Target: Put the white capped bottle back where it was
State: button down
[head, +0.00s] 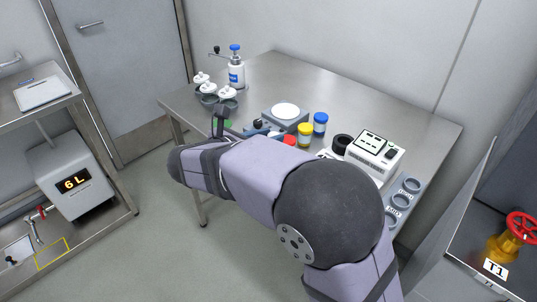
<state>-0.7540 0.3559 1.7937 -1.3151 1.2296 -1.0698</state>
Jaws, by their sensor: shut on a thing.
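White capped bottles stand in a cluster of dark grey cups at the left end of the steel table; one white capped bottle (201,78) is at the back. Another white capped bottle (228,92) is at the front right of the cluster, right at my gripper (222,108). My gripper is shut on this front bottle, as far as the small view shows. The bottle's lower part is hidden by the gripper and the cup rims, so I cannot tell whether it is seated or raised.
The steel table (345,100) is clear at the back. A round-plated device (286,113), yellow jar (305,134), blue jar (320,123) and white meter (376,152) are to the right. My arm hides the front edge.

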jog(key=shift+f, duration=2.5)
jog(key=shift+f, duration=0.15)
jog(key=c, duration=1.5)
grip_release()
jog(key=shift+o, duration=0.2)
jog(key=shift+s+a+r, duration=0.1)
jog(key=shift+r, duration=0.1)
jog(key=b+v, duration=0.1)
jog(key=v, duration=1)
jog(key=shift+s+a+r, duration=0.2)
jog(key=shift+s, duration=0.1)
